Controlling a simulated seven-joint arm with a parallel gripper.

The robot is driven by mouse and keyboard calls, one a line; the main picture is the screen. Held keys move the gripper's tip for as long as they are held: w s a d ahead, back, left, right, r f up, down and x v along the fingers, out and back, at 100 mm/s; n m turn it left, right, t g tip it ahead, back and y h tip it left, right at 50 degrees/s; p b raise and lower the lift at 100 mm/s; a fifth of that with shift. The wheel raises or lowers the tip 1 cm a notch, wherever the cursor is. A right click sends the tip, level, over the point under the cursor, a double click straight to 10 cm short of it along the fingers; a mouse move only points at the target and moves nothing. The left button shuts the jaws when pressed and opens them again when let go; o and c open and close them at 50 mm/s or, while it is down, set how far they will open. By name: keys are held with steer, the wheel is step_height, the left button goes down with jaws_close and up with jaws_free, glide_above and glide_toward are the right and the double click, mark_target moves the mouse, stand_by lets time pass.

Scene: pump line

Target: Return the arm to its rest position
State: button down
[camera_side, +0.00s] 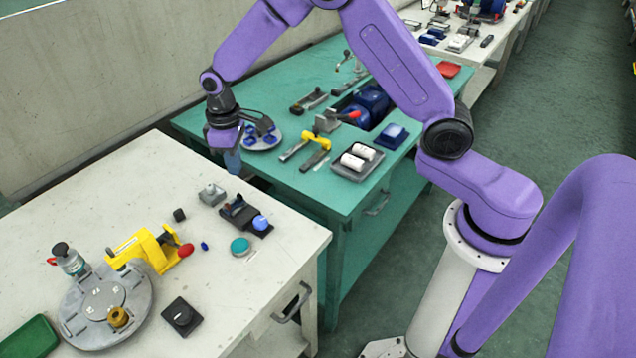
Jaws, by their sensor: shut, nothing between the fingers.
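My purple arm reaches from its pale column at the lower right up and over to the left. My gripper (232,163) hangs pointing down near the gap between the white bench and the green bench, above the bench tops. Its fingers are shut with nothing between them. The fingertips are small and partly dark in this view. No held object shows below them.
The white bench (285,262) carries a grey round plate (138,318), a yellow fixture (150,250), a black block (181,316) and small parts. The green bench (335,195) holds a tray with white cylinders (358,160), yellow-handled tools (314,140) and a blue motor (368,105).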

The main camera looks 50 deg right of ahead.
steer(key=s+d+r+n, duration=0.15)
steer(key=s+r, duration=0.35)
steer(key=s, duration=0.8)
steer(key=s+d+r+n, duration=0.1)
steer(key=s+r+n, duration=0.3)
steer(key=s, duration=0.8)
steer(key=s+d+r, duration=0.1)
steer(key=s+d, duration=0.4)
steer(key=s, duration=0.4)
steer(key=shift+s+d+r+n, duration=0.2)
steer(key=shift+s+r+n, duration=0.15)
steer(key=shift+r, duration=0.05)
